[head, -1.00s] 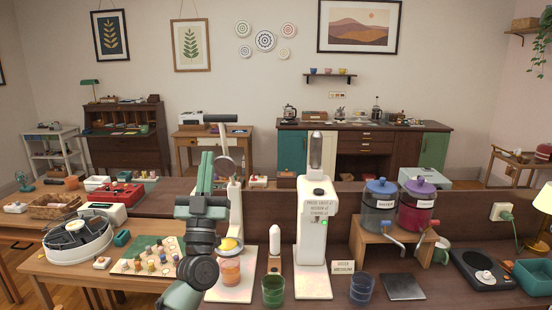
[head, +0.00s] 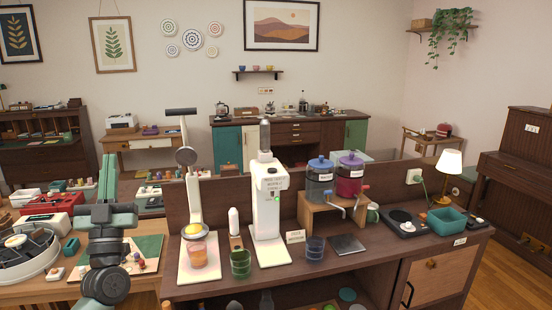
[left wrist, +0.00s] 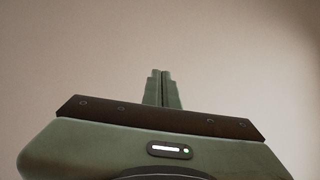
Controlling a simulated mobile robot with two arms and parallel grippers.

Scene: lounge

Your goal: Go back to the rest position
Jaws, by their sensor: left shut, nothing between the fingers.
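My left gripper (head: 110,166) points straight up at the left of the head view, over the near table. Its two green fingers are together with nothing between them. In the left wrist view the shut fingers (left wrist: 162,88) stand against a bare, plain wall. My right gripper is not in view.
A dark wooden counter (head: 375,268) spans the middle and right. It bears a white dispenser (head: 268,215), a juicer press (head: 192,200), a green glass (head: 240,263), a teal bin (head: 447,221) and a lit lamp (head: 449,163). A round white tray (head: 12,275) is at far left. Floor shows at right.

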